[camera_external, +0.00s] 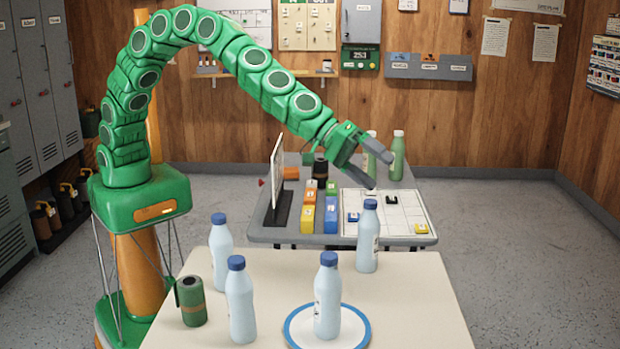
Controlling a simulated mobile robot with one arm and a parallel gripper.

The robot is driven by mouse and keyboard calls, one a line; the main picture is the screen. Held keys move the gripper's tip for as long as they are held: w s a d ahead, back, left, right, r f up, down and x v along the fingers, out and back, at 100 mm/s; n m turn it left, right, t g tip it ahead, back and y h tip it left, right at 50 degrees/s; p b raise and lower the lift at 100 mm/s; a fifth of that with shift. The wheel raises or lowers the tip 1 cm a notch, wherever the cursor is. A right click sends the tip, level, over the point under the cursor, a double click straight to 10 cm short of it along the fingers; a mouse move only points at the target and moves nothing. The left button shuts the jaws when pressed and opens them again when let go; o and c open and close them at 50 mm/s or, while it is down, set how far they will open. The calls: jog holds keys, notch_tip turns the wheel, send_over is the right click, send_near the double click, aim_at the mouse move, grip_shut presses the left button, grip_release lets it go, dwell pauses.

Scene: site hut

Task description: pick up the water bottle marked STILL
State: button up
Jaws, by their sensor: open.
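Several pale blue water bottles with dark blue caps stand upright on the near table. One bottle (221,243) is at the back left, one (241,302) at the front left, one (367,242) at the back right. Another bottle (328,300) stands on a round white mat with a blue rim (298,340). Small marks show at the sides of some bottles, but I cannot read which says STILL. My gripper (380,172) is open and empty, high and beyond the back right bottle, apart from all the bottles.
A dark green canister (191,302) stands at the near table's (420,315) left. The grey table (275,235) behind holds a white upright panel (277,170), coloured blocks (331,215), a white grid board (400,205) and green bottles (397,160). The near table's right side is clear.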

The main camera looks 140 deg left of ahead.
aim_at(376, 230)
jog(key=s+a+r+m+y, duration=0.6)
jog(key=s+r+m+y, duration=0.2)
jog(key=y, duration=0.2)
notch_tip(376, 230, down, 29)
jog(key=shift+x, duration=2.2)
jog(key=shift+f, duration=0.15)
jog(key=c, duration=1.4)
